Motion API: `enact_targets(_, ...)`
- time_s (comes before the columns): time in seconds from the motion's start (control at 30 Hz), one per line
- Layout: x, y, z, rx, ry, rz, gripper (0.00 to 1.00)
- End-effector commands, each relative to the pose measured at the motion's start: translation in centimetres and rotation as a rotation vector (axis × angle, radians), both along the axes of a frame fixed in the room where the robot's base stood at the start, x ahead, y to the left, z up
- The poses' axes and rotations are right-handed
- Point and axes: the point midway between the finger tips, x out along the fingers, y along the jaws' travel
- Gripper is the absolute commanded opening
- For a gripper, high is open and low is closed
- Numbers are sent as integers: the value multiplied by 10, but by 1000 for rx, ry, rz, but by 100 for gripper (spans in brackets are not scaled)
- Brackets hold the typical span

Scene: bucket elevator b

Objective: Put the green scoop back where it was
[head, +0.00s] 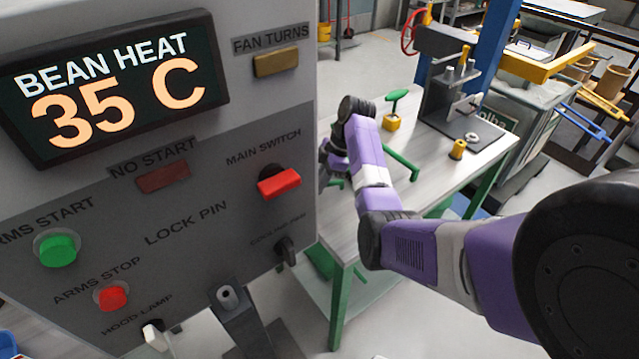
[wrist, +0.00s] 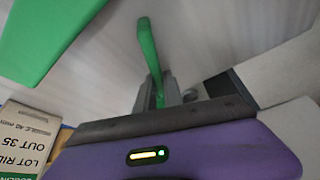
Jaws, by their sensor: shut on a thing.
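My gripper (head: 328,172) is at the far end of my purple arm, by the left end of the white-topped table (head: 450,160) and close to the machine's panel. In the wrist view my gripper (wrist: 165,97) is shut on a thin green bar, which I take to be the green scoop's handle (wrist: 149,48). It sticks out beyond the fingertips. A broad green shape (wrist: 45,35) fills the upper left of the wrist view; I cannot tell whether it belongs to the scoop. In the head view the scoop is mostly hidden by my arm and the panel edge.
The machine's control panel (head: 200,190) fills the left. A printed carton (wrist: 25,135) is at lower left in the wrist view.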

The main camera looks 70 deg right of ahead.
Motion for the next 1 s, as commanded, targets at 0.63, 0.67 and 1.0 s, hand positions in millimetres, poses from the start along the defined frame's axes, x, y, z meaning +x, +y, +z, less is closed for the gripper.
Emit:
enact_targets(0.63,0,0,-3,-1,-1,0,34)
enact_targets(0.67,0,0,-3,-1,-1,0,34)
enact_targets(1.0,-6,-6,18,-4,-3,-2,34)
